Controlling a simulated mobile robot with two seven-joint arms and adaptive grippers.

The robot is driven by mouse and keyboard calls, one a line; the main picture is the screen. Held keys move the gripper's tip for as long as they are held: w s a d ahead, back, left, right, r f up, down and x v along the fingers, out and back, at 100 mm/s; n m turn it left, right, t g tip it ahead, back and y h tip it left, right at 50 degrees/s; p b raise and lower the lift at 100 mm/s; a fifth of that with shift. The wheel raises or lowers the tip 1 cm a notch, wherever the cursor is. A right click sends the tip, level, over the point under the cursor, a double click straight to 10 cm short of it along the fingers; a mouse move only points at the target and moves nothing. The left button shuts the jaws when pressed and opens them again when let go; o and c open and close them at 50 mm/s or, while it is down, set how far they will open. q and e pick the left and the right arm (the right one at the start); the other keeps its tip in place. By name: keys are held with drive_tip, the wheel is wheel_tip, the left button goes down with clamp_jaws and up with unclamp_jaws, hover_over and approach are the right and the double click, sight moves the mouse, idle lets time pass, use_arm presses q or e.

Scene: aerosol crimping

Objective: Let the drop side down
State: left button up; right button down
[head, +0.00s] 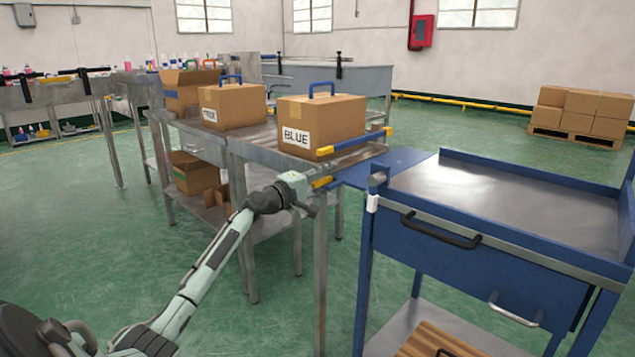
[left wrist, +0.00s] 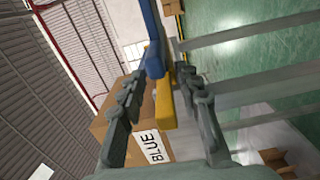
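A blue panel (head: 385,168), which looks like the drop side, reaches out from the left edge of the blue cart (head: 478,190) toward the steel table and looks near level. A yellow piece (head: 322,182) with blue beside it shows at its near left end. My left gripper (head: 309,190) is at this piece, by the table's corner. In the left wrist view a yellow bar with a blue part (left wrist: 166,105) lies between my left fingers (left wrist: 163,118), which stand apart with gaps at its sides. My right gripper is not in view.
A carton marked BLUE (head: 325,122) stands on the steel table (head: 262,153) above my left gripper. Other cartons stand farther back. The cart's top is bare, and a drawer handle (head: 440,232) juts from its front.

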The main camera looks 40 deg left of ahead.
sight(312, 184)
use_arm(q)
drive_tip(key=s, duration=1.1)
drive_tip(key=shift+s+a, duration=0.1)
drive_tip(key=shift+a, duration=0.25)
